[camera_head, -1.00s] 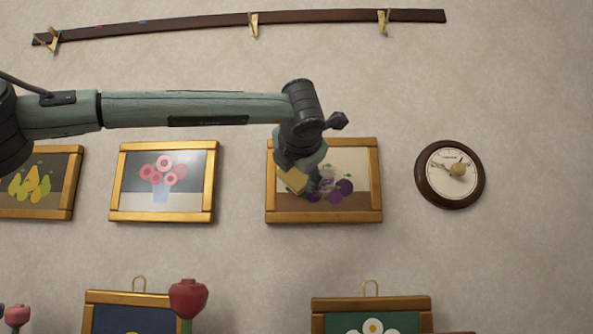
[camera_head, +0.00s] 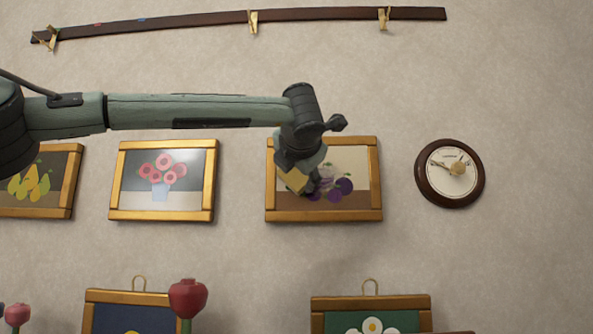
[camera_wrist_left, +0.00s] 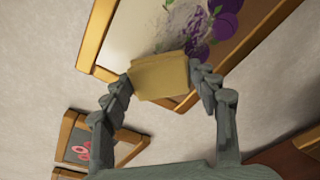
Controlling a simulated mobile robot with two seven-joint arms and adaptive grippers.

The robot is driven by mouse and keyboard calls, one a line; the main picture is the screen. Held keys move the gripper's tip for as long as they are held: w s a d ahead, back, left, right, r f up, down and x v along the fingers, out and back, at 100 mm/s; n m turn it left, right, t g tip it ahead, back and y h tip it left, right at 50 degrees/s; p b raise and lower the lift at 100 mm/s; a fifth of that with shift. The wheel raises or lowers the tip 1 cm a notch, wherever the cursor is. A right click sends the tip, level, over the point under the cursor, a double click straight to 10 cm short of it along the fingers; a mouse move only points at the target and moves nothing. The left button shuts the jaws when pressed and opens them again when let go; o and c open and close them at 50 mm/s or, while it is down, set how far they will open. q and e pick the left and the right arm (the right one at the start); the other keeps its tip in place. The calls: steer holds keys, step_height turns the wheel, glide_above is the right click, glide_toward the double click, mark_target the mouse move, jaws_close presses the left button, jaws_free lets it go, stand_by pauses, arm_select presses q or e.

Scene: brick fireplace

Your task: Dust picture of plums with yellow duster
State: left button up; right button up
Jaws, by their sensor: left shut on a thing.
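The picture of plums (camera_head: 355,200) hangs on the wall in a gold frame, right of the middle in the head view. It shows purple plums, with a pale speckled patch beside them that also shows in the left wrist view (camera_wrist_left: 188,22). My left gripper (camera_head: 308,184) is in front of the picture's left half and hides part of it. It is shut on the yellow duster (camera_head: 292,179), a tan-yellow block between both fingers in the left wrist view (camera_wrist_left: 160,77). I cannot tell whether the duster touches the picture. My right gripper is not in view.
A flower picture (camera_head: 162,212) and a pear picture (camera_head: 30,185) hang to the left. A round clock (camera_head: 450,174) hangs to the right. A dark rail with gold hooks (camera_head: 190,22) is above. Red flowers (camera_head: 187,297) and two more framed pictures are below.

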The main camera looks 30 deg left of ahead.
arm_select(q)
steer(key=shift+w+a, duration=0.1)
steer(key=shift+w, duration=0.1)
steer(key=w+d+p, duration=0.1)
steer(key=d+p, duration=0.1)
steer(key=w+d+p, duration=0.1)
steer(key=p, duration=0.1)
steer(key=w+d+p, duration=0.1)
steer(key=d, duration=0.1)
steer(key=shift+w+d+r+p, duration=0.2)
steer(key=shift+w+d+p, duration=0.1)
steer(key=shift+p, duration=0.1)
steer(key=shift+w+d+f+p, duration=0.15)
steer(key=shift+w+d+p, duration=0.15)
steer(key=shift+d+p, duration=0.35)
steer(key=w+d+p, duration=0.1)
steer(key=p, duration=0.1)
steer(key=d+p, duration=0.1)
steer(key=p, duration=0.1)
steer(key=shift+w+d+p, duration=0.3)
steer(key=shift+w, duration=0.05)
steer(key=shift+w+d+p, duration=0.25)
steer(key=shift+d+p, duration=0.1)
steer(key=shift+p, duration=0.15)
